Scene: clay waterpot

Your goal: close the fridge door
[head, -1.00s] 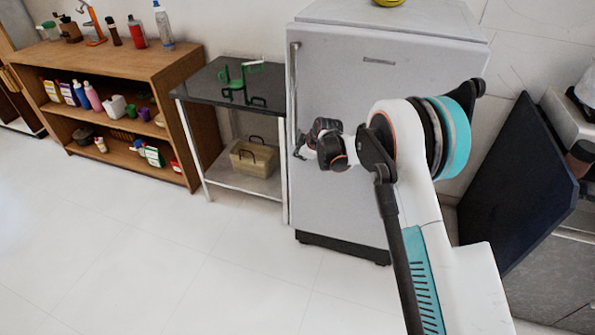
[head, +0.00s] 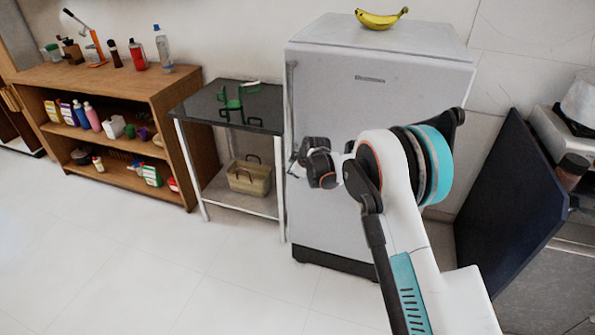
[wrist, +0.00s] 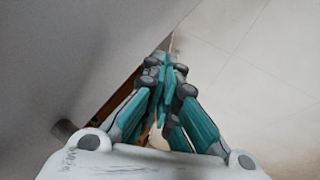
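The white fridge (head: 345,190) stands at the centre of the head view. Its front door lies flat against the body along the top edge, with no gap seen there. The vertical handle (head: 291,100) is at the door's left edge. My gripper (head: 293,166) is in front of the door's lower left edge, below the handle. In the wrist view its teal fingers (wrist: 165,68) are together, with nothing seen between them. A grey surface, likely the door (wrist: 70,50), is close on their left. Whether they touch it I cannot tell. My arm hides the door's lower right.
A banana (head: 381,19) lies on top of the fridge. A black-topped side table (head: 205,103) stands close on the left, and a wooden shelf (head: 120,84) beyond it. A dark panel (head: 515,210) leans out at the right. The floor (head: 140,265) at front left is clear.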

